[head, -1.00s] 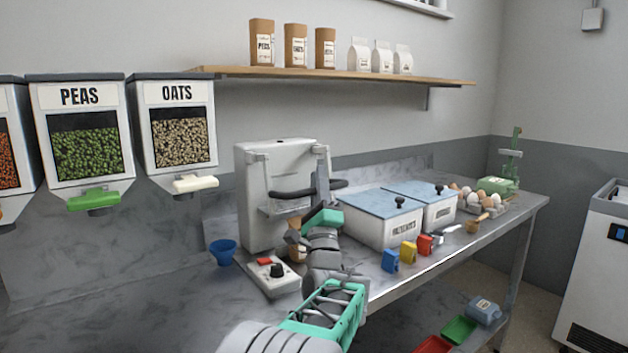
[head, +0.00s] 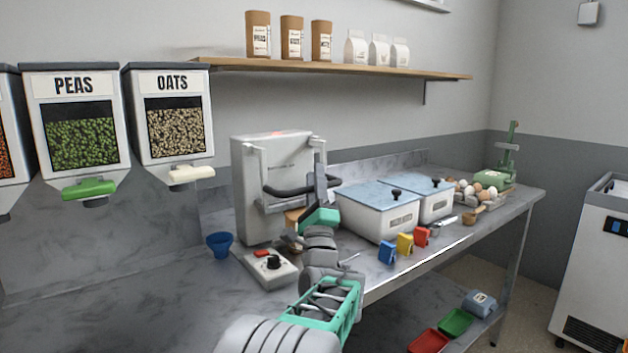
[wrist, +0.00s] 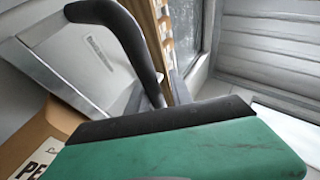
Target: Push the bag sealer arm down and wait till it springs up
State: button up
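The bag sealer (head: 270,160) is a pale upright machine on the steel counter, with a black curved handle (head: 290,191) across its front. An orange-red patch shows on its top. A brown bag (head: 293,215) is partly visible below the handle, mostly behind my arm. My gripper (head: 321,180) is at the handle's right end, its dark fingers upright. In the wrist view, the black handle (wrist: 130,35) curves down close to the dark edge of my green gripper; contact is unclear. The bag's printed face (wrist: 35,155) shows at lower left. Finger opening cannot be made out.
A control box with a knob (head: 273,263) sits before the sealer, with a blue cup (head: 220,245) to its left. Dispensers hang at left.

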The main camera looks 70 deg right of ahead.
jog(key=o, duration=0.3)
jog(key=shift+r, duration=0.15)
jog(key=shift+w, duration=0.1)
jog(key=shift+r, duration=0.2)
notch_tip(320, 180, up, 3)
jog(key=shift+r+p, duration=0.15)
jog(key=shift+p, duration=1.05)
jog(key=s+a+r, duration=0.1)
jog(key=a+r, duration=0.2)
jog(key=a, duration=0.1)
jog(key=s+a+r+p, duration=0.1)
jog(key=s+a+r, duration=0.1)
jog(key=a, duration=0.3)
jog(key=s+a+r+p, duration=0.1)
jog(key=a+r, duration=0.3)
jog(key=shift+s+a+r, duration=0.15)
jog(key=shift+a, duration=0.05)
